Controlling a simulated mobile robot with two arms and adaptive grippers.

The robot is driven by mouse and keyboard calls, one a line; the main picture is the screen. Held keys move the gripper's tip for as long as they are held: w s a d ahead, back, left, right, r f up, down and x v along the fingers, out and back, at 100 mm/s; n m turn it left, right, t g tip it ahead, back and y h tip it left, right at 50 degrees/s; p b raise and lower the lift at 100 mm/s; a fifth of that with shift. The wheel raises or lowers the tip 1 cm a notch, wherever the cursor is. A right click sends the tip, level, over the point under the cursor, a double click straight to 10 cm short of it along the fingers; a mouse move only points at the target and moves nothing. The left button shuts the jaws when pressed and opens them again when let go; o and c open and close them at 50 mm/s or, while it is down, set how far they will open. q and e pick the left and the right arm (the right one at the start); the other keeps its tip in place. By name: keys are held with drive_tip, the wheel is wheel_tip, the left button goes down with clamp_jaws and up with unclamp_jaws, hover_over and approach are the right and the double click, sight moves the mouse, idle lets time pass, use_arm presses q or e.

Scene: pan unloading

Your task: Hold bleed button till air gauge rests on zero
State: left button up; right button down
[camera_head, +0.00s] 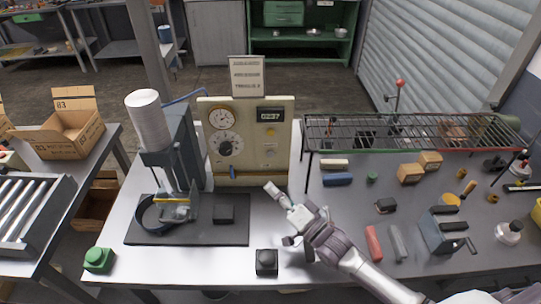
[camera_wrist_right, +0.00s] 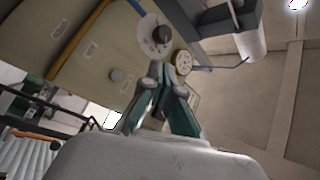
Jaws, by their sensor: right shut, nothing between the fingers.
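The beige panel (camera_head: 281,168) stands upright on the workbench. It carries a round white air gauge (camera_head: 221,118), a dark dial knob (camera_head: 225,147) and a digital counter (camera_head: 270,115). The gauge also shows in the wrist view (camera_wrist_right: 183,62), but its needle is too small to read. My right gripper (camera_head: 271,189) is shut and empty, in front of the panel's lower right part. Contact with the panel cannot be made out. My left gripper is out of view.
A press (camera_head: 186,125) with a white cylinder stands left of the panel on a black mat (camera_head: 150,232). A black button box (camera_head: 266,262) and a green one (camera_head: 98,260) sit near the front edge. A wire rack (camera_head: 410,133) and loose tools crowd the right side.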

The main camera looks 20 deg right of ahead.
sight(271, 155)
drive_tip(key=shift+w, duration=0.1)
drive_tip(key=w+d+b, duration=0.2)
drive_tip(key=w+b, duration=0.2)
drive_tip(key=w, duration=0.4)
drive_tip(key=shift+w+d+b, duration=0.15)
drive_tip(key=shift+d+b, duration=0.1)
drive_tip(key=shift+b, duration=0.15)
drive_tip(key=shift+w, duration=0.1)
idle(1.1)
drive_tip(key=shift+w+d, duration=0.1)
drive_tip(key=shift+w, duration=0.2)
drive_tip(key=shift+w+d+b, duration=0.15)
drive_tip(key=shift+w+b, duration=0.3)
drive_tip(key=shift+b, duration=0.1)
idle(2.1)
